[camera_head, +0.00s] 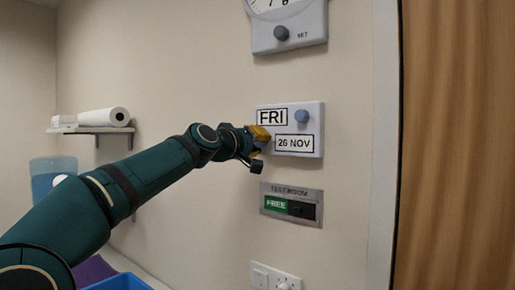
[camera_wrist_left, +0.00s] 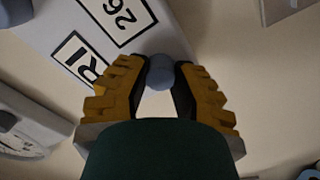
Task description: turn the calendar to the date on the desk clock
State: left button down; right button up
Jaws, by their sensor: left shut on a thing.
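The calendar (camera_head: 293,129) is a pale grey panel on the wall. Its upper window (camera_head: 272,117) reads FRI and its lower window (camera_head: 295,143) reads 26 NOV. A blue-grey knob (camera_head: 302,117) sits at its upper right. My left gripper (camera_head: 260,138), with yellow fingers, is at the panel's lower left. In the left wrist view, it is shut on a second blue-grey round knob (camera_wrist_left: 161,74) beside the date window (camera_wrist_left: 118,14). No desk clock shows. A round clock (camera_head: 287,8) on the wall above is cut off by the frame. My right gripper is not in view.
A clock panel with a SET knob (camera_head: 281,33) is above. Below the calendar are a TEST ROOM sign (camera_head: 292,191) reading FREE and a wall socket (camera_head: 276,277). A shelf (camera_head: 100,130) with a paper roll stands left; a wooden door (camera_head: 460,145) is right.

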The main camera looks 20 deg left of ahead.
pick_arm(q)
jog(key=m, duration=0.1)
jog(key=m+b, duration=0.1)
jog(key=m, duration=0.3)
jog(key=shift+r+b, duration=0.25)
jog(key=shift+b, duration=0.05)
jog(key=shift+s+r+m, duration=0.1)
jog(key=shift+m, duration=0.3)
jog(key=c, duration=0.7)
grip_release()
jog(key=shift+f, duration=0.2)
jog(key=v, duration=1.1)
jog(key=shift+s+a, duration=0.15)
jog(key=shift+s, duration=0.25)
